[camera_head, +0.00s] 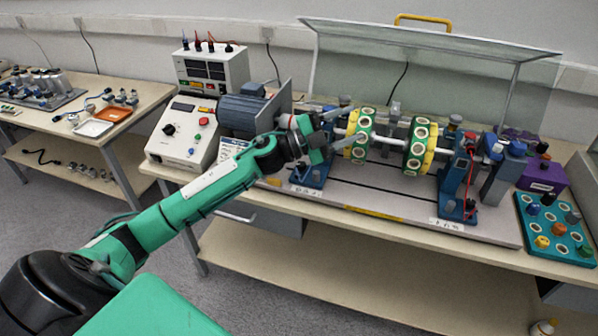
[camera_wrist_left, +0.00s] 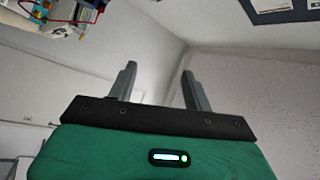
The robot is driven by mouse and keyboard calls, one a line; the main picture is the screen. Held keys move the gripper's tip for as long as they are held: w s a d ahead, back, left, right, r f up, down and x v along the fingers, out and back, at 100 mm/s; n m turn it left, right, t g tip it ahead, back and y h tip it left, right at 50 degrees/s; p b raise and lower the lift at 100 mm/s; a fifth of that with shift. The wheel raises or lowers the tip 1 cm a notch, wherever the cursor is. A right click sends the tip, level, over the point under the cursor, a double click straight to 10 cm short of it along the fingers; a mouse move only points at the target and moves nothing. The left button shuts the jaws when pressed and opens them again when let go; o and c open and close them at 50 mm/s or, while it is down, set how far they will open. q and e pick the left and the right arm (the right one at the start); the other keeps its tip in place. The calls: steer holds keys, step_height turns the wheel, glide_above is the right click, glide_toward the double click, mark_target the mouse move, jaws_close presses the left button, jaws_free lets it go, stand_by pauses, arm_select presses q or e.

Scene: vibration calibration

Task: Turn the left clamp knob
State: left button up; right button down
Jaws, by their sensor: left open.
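The test rig (camera_head: 375,196) stands on the bench, with a shaft carrying two green and yellow discs (camera_head: 420,146) between blue supports. The left blue support (camera_head: 312,176) is partly hidden behind my left gripper. A small dark knob (camera_head: 345,100) shows just above the gripper; I cannot tell whether it is the left clamp knob. My left gripper (camera_head: 338,138) is in front of the rig's left end, near the left disc (camera_head: 360,134). In the left wrist view its fingers (camera_wrist_left: 158,90) are apart with nothing between them. My right gripper is not in view.
A grey motor (camera_head: 241,113) and a white control box (camera_head: 182,135) stand left of the rig. A clear raised cover (camera_head: 430,65) is behind it. A purple box (camera_head: 543,175) and a teal tray (camera_head: 553,228) of knobs are at right. A side table (camera_head: 150,92) stands left.

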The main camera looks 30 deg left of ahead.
arm_select(q)
steer(key=d+f+m+g+h+b, duration=0.1)
steer(key=d+f+m+g+b, duration=0.1)
steer(key=d+m+g, duration=0.35)
steer(key=m+g+y+b, duration=0.5)
steer(key=m+y+b, duration=0.35)
steer(key=y, duration=0.75)
glide_toward(301, 165)
steer(key=x, duration=0.8)
steer(key=shift+w+a+f, duration=0.1)
steer(key=shift+w, duration=0.05)
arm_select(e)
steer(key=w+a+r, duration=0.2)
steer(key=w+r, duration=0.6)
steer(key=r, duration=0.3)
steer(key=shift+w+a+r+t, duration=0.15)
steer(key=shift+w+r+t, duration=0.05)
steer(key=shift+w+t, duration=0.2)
arm_select(q)
steer(key=shift+c, duration=0.4)
steer(key=c, duration=0.9)
